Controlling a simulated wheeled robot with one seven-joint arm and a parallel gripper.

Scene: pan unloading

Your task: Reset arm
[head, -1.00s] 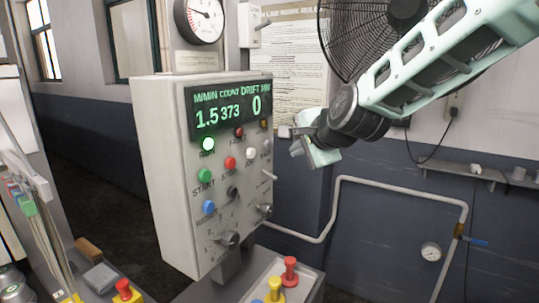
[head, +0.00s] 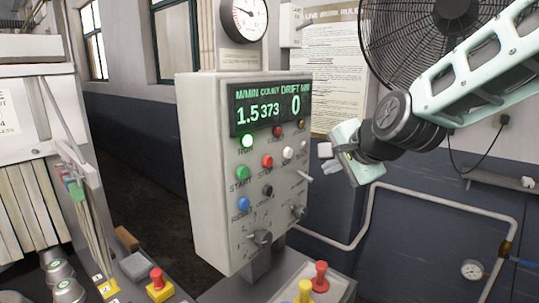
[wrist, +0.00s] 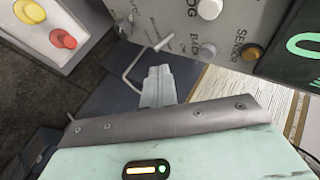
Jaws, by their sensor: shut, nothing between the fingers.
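My gripper (head: 325,151) is at the end of my pale green arm, to the right of the grey control panel (head: 212,170) in the head view. It is apart from the panel and holds nothing. In the wrist view its fingers (wrist: 158,75) are together, pointing toward the panel's side and the wall pipe. The panel's display reads 1.5, 373 and 0. A green lamp (head: 246,141) on the panel is lit.
A black fan (head: 410,35) stands behind my arm. A wall pipe (head: 430,196) with a small gauge (head: 473,269) runs at the right. Red and yellow knobs (head: 320,273) sit below the panel. A machine (head: 30,110) stands at the left.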

